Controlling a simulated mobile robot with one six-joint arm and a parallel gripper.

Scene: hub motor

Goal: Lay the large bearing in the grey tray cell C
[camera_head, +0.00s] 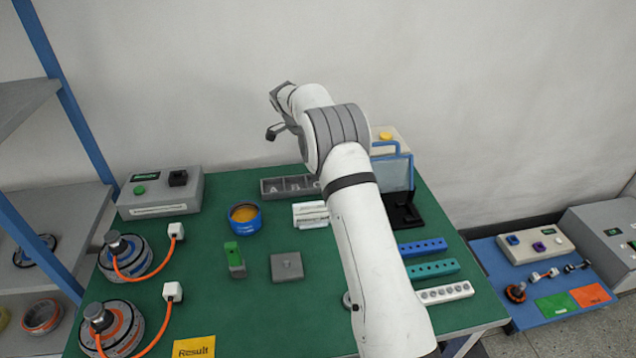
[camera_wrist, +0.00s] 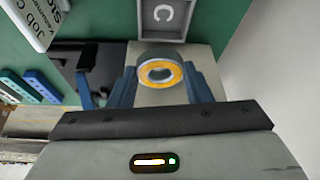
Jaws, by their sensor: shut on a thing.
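In the wrist view the large bearing (camera_wrist: 160,73), a grey ring with an orange-yellow face and an open centre, sits between the blue fingers of my gripper (camera_wrist: 162,86). The gripper is shut on it. In the head view my gripper (camera_head: 272,113) is raised above the back of the table; the bearing cannot be made out there. The grey tray (camera_head: 290,195) lies at the back of the green table, with cells A and B visible and C partly hidden by my arm. In the wrist view cell C (camera_wrist: 163,14) shows empty at the top edge, beyond the bearing.
A beige box with a yellow button (camera_head: 385,136) and a blue-framed fixture (camera_head: 395,172) stand right of the tray. A white block (camera_head: 310,214) lies just in front of it. A blue round housing (camera_head: 244,218) and a grey control box (camera_head: 160,193) are to the left.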

